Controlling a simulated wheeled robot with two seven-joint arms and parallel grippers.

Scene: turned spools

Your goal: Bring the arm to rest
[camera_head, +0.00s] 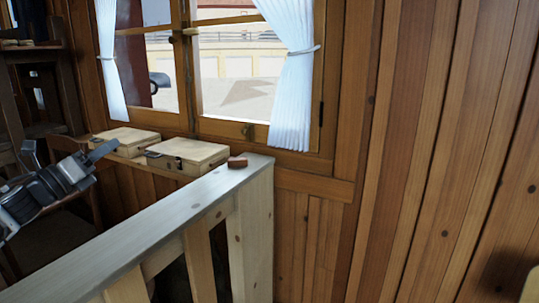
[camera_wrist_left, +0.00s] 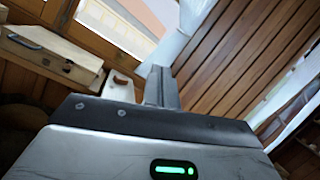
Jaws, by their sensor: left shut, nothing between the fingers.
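My left gripper (camera_head: 101,152) reaches in from the left in the head view, in front of the window ledge and left of the pale railing. It is shut and empty. In the left wrist view its closed fingers (camera_wrist_left: 161,86) stand upright past the dark edge of the gripper body. My right gripper is not in view.
A pale wooden railing (camera_head: 140,233) crosses the lower left, with a small reddish-brown block (camera_head: 238,162) on its far end. Two wooden boxes, a left one (camera_head: 124,141) and a right one (camera_head: 187,156), sit by the window. A plank wall (camera_head: 430,150) fills the right.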

